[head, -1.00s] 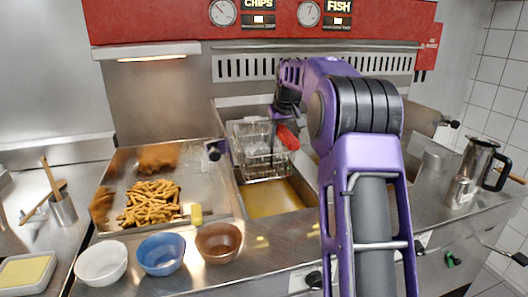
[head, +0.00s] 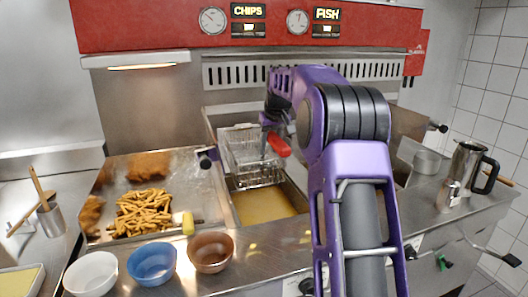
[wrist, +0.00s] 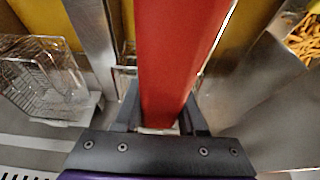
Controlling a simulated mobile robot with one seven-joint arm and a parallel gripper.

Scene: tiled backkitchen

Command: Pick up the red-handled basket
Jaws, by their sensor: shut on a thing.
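The wire basket (head: 240,152) hangs above the left fryer well, at the well's back end, in the head view. Its red handle (head: 279,145) sticks out toward the front, and it fills the middle of the wrist view (wrist: 178,60). My gripper (head: 267,122) is at the handle's back end, beside the basket. In the wrist view its jaws (wrist: 155,118) are shut on the red handle. The basket's wire body is mostly hidden in the wrist view. My arm covers part of the area right of the basket in the head view.
The fryer well (head: 262,206) holds yellow oil. A second wire basket (wrist: 40,80) shows in the wrist view. A chip tray (head: 205,225) lies left of the well. Bowls, white (head: 91,274), blue (head: 152,264) and brown (head: 211,253), line the front. A metal jug (head: 467,165) stands right.

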